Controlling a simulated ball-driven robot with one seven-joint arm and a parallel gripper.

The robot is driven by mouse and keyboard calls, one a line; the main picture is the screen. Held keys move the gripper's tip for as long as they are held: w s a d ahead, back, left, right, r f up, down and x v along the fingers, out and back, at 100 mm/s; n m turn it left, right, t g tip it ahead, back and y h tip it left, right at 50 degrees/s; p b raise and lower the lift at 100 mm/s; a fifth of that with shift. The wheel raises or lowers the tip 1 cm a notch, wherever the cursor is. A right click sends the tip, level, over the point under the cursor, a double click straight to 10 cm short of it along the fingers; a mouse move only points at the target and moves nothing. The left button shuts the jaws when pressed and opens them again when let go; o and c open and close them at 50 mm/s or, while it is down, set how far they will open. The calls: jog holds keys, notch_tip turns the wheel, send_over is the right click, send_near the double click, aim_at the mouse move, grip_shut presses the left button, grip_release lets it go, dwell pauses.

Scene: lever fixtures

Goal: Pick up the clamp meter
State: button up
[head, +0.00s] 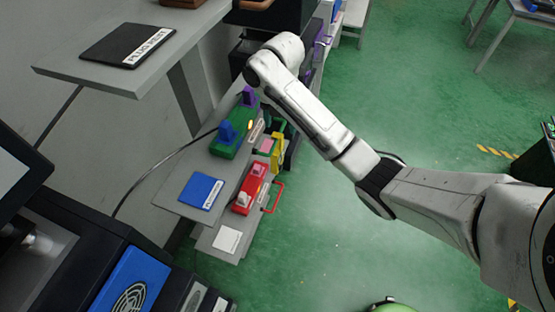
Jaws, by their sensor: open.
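I cannot make out a clamp meter with certainty in the head view. My arm reaches from the lower right to the upper left, and its far end bends down over the back of the low bench. My gripper is hidden behind the arm's own last links, so its fingers do not show. Below and in front of that end is a green fixture (232,137) with a blue and a purple lever. A small yellow piece (277,155) is at the bench's right edge; I cannot tell what it is.
A red fixture (243,201) with pale levers and a red loop handle (273,198) sits nearer. A labelled blue pad (199,186) lies beside it. A grey shelf (60,70) holding a black pad (112,46) overhangs at the left. The green floor to the right is mostly clear.

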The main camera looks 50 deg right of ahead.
aim_at(278, 135)
jog(key=shift+a+f+b, duration=0.1)
jog(key=shift+f+b, duration=0.55)
jog(key=shift+f, duration=0.45)
jog(key=shift+w+a+f+b, duration=0.1)
jog(key=shift+w+f+b, duration=0.1)
jog(key=shift+f, duration=0.95)
jog(key=shift+w+a+f+b, duration=0.1)
jog(key=shift+w+f, duration=0.05)
jog(key=shift+f, duration=1)
grip_shut()
